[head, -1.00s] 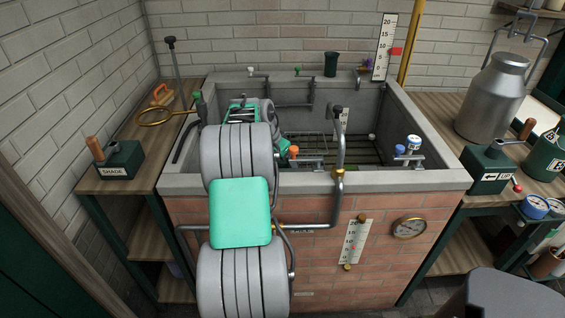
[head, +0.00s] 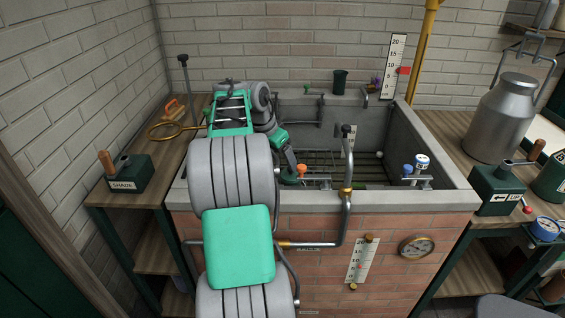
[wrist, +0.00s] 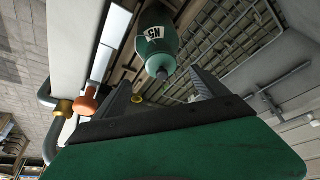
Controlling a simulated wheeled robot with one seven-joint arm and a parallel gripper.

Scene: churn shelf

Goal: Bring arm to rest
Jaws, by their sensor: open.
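My gripper (wrist: 165,88) is open in the wrist view, with its two dark fingers apart and nothing held between them. A green bottle (wrist: 157,42) with a white label lies beyond the fingertips in that view, apart from them as far as I can tell. In the head view my arm rises over the front left of the stone basin (head: 420,200), and its end (head: 288,158) points down inside the front wall, close to an orange-knobbed tap (head: 301,171). The fingertips are hard to make out there.
A wooden side shelf (head: 150,205) at left holds the SHADE lever box (head: 124,172) and a brass ring (head: 172,131). A bent pipe (head: 348,165) stands at the front wall. A metal churn (head: 500,118) stands at right. A wire rack (wrist: 255,62) shows in the wrist view.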

